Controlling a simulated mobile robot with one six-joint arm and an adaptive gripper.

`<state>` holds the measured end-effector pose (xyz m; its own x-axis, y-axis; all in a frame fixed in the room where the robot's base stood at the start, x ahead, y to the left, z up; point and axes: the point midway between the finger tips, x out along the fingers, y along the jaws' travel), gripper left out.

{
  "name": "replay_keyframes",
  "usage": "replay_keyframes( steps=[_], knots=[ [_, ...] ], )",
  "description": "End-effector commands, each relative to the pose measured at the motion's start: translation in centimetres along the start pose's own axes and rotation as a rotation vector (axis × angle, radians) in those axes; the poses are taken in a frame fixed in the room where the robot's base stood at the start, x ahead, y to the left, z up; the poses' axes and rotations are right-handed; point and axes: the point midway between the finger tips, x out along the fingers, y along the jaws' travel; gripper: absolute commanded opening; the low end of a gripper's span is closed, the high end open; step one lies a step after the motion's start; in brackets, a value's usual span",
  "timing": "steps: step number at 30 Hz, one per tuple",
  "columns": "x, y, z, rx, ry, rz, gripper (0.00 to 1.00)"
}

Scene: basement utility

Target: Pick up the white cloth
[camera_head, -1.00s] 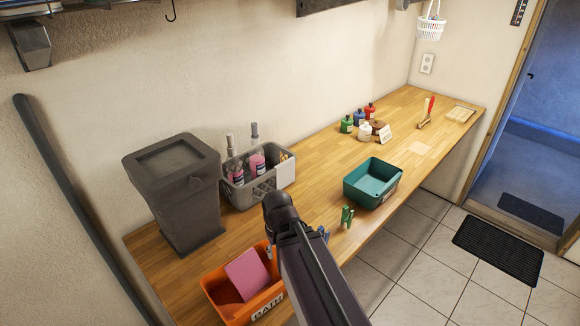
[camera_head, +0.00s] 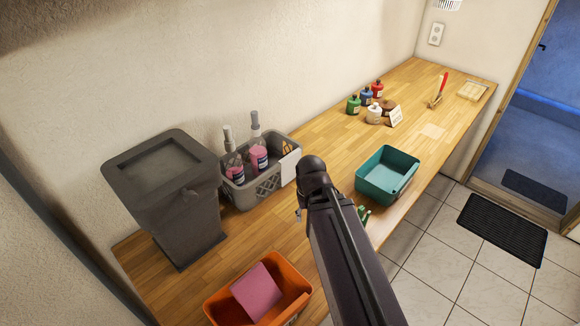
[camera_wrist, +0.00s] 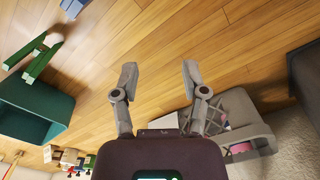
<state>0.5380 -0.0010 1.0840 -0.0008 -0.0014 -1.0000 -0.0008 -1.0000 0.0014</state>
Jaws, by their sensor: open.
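No loose white cloth stands out clearly. A flat white piece (camera_head: 289,167) hangs over the right end of the grey basket (camera_head: 262,190) in the head view; I cannot tell whether it is cloth or a label. A pale flat square (camera_head: 433,131) lies farther along the bench, also of unclear kind. My gripper (camera_wrist: 158,76) is open and empty in the wrist view, with bare wood between and beyond its fingers. The grey basket (camera_wrist: 242,108) is just right of it there. In the head view my arm mostly hides the gripper.
An orange bin (camera_head: 222,305) holds a pink block (camera_head: 257,292). A dark lidded bin (camera_head: 172,200) stands left of the basket, which holds pink bottles (camera_head: 259,158). A teal bin (camera_head: 373,183) and green clip (camera_head: 364,213) are right of my arm. Bare bench (camera_head: 325,133) lies behind it.

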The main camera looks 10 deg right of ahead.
Motion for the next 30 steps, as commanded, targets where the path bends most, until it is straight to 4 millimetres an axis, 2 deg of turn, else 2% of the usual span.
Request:
replay_keyframes(
  steps=[6, 8, 15, 17, 23, 30],
  knots=[
    [0.0, 0.0, 0.0, 0.000, 0.000, 0.000, 0.57],
    [0.0, 0.0, 0.0, 0.000, 0.000, 0.000, 0.66],
    [-0.4, 0.0, -0.8, -0.051, 0.000, 0.000, 0.66],
    [-0.6, 0.5, -1.4, -0.083, 0.000, 0.000, 0.66],
    [-1.8, 0.5, -4.3, -0.285, 0.000, 0.000, 0.66],
    [-3.6, 0.5, -9.0, -0.638, 0.000, 0.000, 0.66]
  ],
)
